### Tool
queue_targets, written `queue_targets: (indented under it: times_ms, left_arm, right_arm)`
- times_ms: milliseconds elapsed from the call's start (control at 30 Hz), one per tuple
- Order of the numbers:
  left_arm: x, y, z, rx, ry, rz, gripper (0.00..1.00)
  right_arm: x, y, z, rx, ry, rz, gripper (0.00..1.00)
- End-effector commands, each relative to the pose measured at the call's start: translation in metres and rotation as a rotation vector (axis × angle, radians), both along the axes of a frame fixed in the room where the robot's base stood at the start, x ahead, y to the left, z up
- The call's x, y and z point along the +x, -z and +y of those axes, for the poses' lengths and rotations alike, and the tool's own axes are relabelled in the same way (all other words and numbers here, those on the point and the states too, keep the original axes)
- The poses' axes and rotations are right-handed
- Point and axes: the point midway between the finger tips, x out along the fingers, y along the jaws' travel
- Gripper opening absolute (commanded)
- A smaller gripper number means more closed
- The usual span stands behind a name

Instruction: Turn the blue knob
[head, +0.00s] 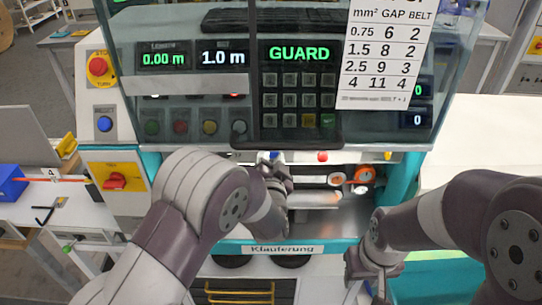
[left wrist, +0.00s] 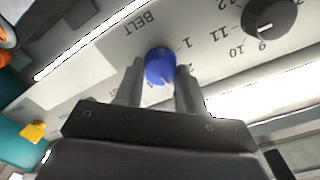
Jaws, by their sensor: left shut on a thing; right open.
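The blue knob (left wrist: 159,67) sits on a pale panel marked BELT in the left wrist view, with numbers around it. My left gripper (left wrist: 160,78) is shut on the blue knob, one finger on each side of it. In the head view, my left gripper (head: 272,168) reaches into the machine opening under the clear guard, and the knob is mostly hidden there. My right gripper (head: 372,278) is open and empty, low in front of the machine at the right.
A black knob (left wrist: 272,18) is beside the blue one on the panel. The clear guard (head: 240,110) hangs above the opening. Orange-and-white rollers (head: 362,176) lie inside to the right. A red emergency stop (head: 99,66) and a red switch (head: 115,181) are at the left.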

Motion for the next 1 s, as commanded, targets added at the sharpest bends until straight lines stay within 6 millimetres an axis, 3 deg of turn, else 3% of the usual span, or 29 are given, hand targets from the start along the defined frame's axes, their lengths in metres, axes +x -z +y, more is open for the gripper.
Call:
queue_targets:
  times_ms: [600, 1000]
  left_arm:
    - [0.000, -0.001, -0.003, 0.566, 0.004, -0.001, 0.08]
    - [-0.001, 0.003, -0.003, 0.800, 0.006, 0.002, 0.08]
  right_arm:
    - [0.000, -0.019, 0.000, 0.000, 0.000, 0.000, 0.43]
    - [0.000, -0.027, 0.000, 0.000, 0.000, 0.000, 0.43]
